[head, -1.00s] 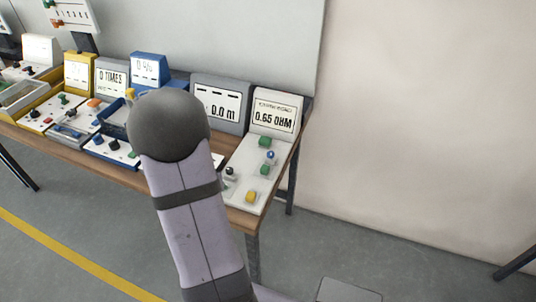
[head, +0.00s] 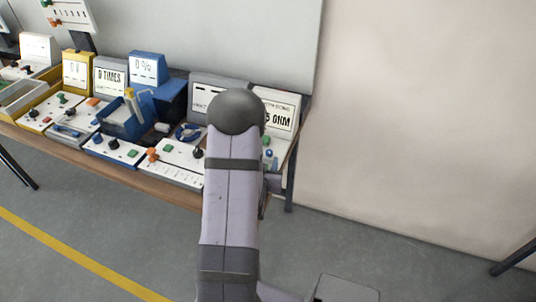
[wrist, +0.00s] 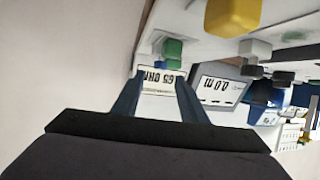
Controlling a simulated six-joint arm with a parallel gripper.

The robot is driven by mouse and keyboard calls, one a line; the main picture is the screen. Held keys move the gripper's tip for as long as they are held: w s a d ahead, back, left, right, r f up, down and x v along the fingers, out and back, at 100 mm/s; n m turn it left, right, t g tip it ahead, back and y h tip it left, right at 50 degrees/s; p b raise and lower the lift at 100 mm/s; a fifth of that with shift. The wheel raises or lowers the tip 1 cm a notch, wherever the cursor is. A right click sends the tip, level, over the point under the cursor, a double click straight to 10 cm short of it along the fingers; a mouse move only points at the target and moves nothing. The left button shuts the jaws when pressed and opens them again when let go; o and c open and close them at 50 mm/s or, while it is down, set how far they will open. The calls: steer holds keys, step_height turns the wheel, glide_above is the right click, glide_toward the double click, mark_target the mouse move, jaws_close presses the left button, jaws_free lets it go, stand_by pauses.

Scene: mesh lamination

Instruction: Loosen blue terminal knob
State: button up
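The blue terminal knob (head: 268,153) shows as a small blue spot on the white panel of the 0.65 OHM station, just right of my arm in the head view. My arm covers much of that panel. In the wrist view, which is upside down, my gripper (wrist: 161,82) has two dark blue fingers spread apart with nothing held between them. The 0.65 OHM display (wrist: 158,80) shows between and beyond them. A green knob (wrist: 172,52) is close to the fingertips. I cannot pick out the blue knob clearly in the wrist view.
A yellow knob (wrist: 233,15) and a pale block (wrist: 255,48) stick out from the panel near my gripper. The 0.0 m display (wrist: 220,90) stands beside it. Other stations, including a blue one (head: 147,70), line the table leftward. Right of the table is open floor and wall.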

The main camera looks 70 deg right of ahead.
mark_target(269, 152)
steer(key=shift+p+x, duration=0.85)
steer(key=shift+x, duration=2.1)
jaws_close()
